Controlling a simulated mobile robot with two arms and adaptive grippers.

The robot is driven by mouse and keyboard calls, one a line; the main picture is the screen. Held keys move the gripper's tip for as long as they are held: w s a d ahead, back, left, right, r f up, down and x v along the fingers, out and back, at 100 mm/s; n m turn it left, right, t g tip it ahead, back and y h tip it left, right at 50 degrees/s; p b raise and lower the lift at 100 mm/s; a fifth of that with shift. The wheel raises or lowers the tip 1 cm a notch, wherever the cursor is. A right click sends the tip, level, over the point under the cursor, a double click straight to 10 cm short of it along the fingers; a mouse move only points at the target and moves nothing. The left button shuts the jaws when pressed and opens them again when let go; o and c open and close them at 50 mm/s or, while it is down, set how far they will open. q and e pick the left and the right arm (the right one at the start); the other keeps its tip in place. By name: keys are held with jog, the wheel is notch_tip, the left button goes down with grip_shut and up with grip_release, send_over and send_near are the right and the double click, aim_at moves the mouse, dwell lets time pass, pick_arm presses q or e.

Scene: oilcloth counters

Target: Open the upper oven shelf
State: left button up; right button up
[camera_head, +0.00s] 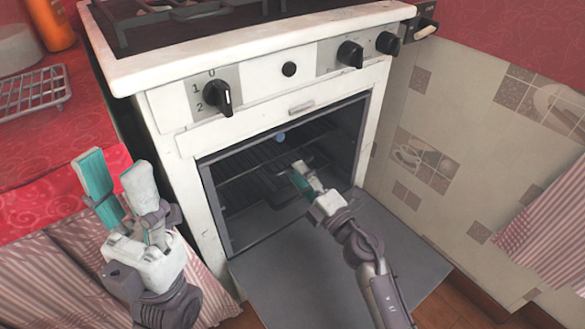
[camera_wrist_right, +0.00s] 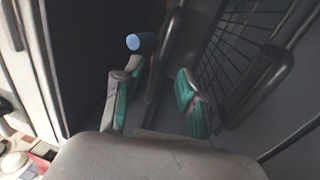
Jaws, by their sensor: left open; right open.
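The white oven (camera_head: 272,113) stands with its door (camera_head: 330,262) folded down, exposing the dark cavity. The upper oven shelf (camera_head: 243,172) is a dark wire rack inside; how far it is pulled out is hard to tell. In the right wrist view, a wire rack (camera_wrist_right: 238,50) with a thick rounded bar (camera_wrist_right: 262,88) lies right of my fingers. My left gripper (camera_head: 116,168) is open and empty, left of the oven.
A small blue cylinder (camera_wrist_right: 142,41) shows beyond my right fingers, and a blue spot (camera_head: 281,136) inside the oven. A red-covered counter (camera_head: 85,125) with a wire stand (camera_head: 35,92) is at left. Tiled cabinets (camera_head: 470,150) flank the oven's right side.

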jog(key=shift+x, duration=1.75)
grip_shut()
